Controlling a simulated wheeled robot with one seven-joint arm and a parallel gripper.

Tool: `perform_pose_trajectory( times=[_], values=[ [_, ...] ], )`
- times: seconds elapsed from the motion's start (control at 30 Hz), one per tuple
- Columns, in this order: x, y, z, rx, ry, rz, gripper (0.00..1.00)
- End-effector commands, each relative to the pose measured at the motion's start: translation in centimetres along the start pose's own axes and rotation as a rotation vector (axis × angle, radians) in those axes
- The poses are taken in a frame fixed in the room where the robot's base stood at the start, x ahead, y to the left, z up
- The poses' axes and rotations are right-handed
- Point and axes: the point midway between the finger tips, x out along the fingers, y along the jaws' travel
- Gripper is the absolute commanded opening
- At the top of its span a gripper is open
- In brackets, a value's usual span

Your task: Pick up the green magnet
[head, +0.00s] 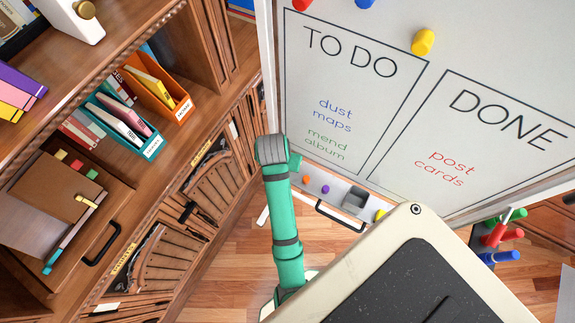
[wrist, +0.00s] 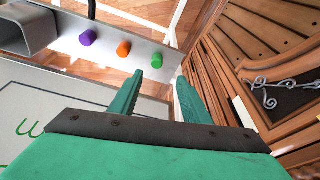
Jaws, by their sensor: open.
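The green magnet (wrist: 157,59) is a small round knob on the grey ledge (wrist: 115,45) of the whiteboard, near the ledge's end. In the wrist view it shows just beyond my fingertips, in line with the gap between them. My gripper (wrist: 158,75) is open, with nothing between its fingers. I cannot tell whether the fingers touch the ledge. In the head view I cannot make out the green magnet; my arm's end covers that part of the ledge.
An orange magnet (wrist: 124,48) and a purple magnet (wrist: 88,38) sit beside the green one. A grey holder (wrist: 27,27) is farther along the ledge. The whiteboard (head: 355,100) stands behind the ledge. A wooden bookcase (head: 215,75) is close on the left.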

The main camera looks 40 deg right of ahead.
Motion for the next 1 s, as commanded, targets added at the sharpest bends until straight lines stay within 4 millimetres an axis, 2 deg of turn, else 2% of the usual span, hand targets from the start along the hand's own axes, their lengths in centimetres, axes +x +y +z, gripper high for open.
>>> perform_pose_trajectory(
  times=[0.17,0.4,0.67,1.0],
  values=[
    [0.5,0.5,-0.6,0.021,-0.022,0.017,0.43],
    [4.0,0.6,-0.5,0.021,-0.022,0.017,0.43],
    [5.7,0.6,-0.4,0.019,-0.021,0.016,0.43],
    [9.9,0.7,-0.2,0.019,-0.020,0.015,0.43]
  ],
)
